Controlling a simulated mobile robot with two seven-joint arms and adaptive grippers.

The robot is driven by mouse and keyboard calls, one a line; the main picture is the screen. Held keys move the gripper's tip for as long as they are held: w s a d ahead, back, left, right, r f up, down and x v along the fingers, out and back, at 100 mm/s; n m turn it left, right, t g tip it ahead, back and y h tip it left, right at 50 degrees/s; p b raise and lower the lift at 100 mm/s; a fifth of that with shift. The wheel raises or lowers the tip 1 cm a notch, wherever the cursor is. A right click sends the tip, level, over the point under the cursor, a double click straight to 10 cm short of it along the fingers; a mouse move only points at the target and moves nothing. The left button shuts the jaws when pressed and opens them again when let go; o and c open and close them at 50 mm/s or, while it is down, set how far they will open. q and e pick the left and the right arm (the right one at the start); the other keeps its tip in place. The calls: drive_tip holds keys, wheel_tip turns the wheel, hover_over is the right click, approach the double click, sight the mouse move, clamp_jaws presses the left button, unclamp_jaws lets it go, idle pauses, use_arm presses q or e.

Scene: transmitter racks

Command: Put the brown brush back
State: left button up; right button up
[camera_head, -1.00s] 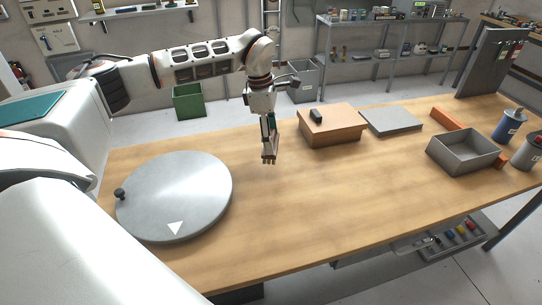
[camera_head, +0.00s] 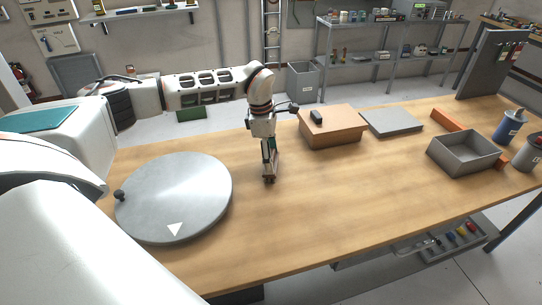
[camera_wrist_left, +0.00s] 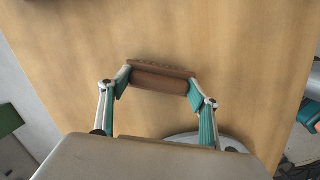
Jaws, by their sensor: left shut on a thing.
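The brown brush (camera_wrist_left: 161,79) is clamped between the two fingertips of my left gripper (camera_wrist_left: 158,82) in the left wrist view, with bristles along its far edge. In the head view my left gripper (camera_head: 270,163) points down over the wooden table, right of the round metal disc. The brush (camera_head: 269,179) shows small at its tips, close to the tabletop; I cannot tell whether it touches. My right gripper is not in view.
A round grey disc (camera_head: 188,190) with a black knob lies to the left. The table's front middle is clear.

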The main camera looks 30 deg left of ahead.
use_arm(q)
drive_tip(key=o, duration=1)
drive_tip(key=shift+f, duration=0.1)
drive_tip(key=r, duration=0.4)
drive_tip(key=a+r, duration=0.1)
drive_tip(key=r, duration=0.7)
drive_tip(key=shift+s+a+r, duration=0.15)
drive_tip(key=shift+s+a, duration=0.15)
drive_tip(key=shift+s, duration=0.1)
drive_tip(key=shift+s, duration=0.1)
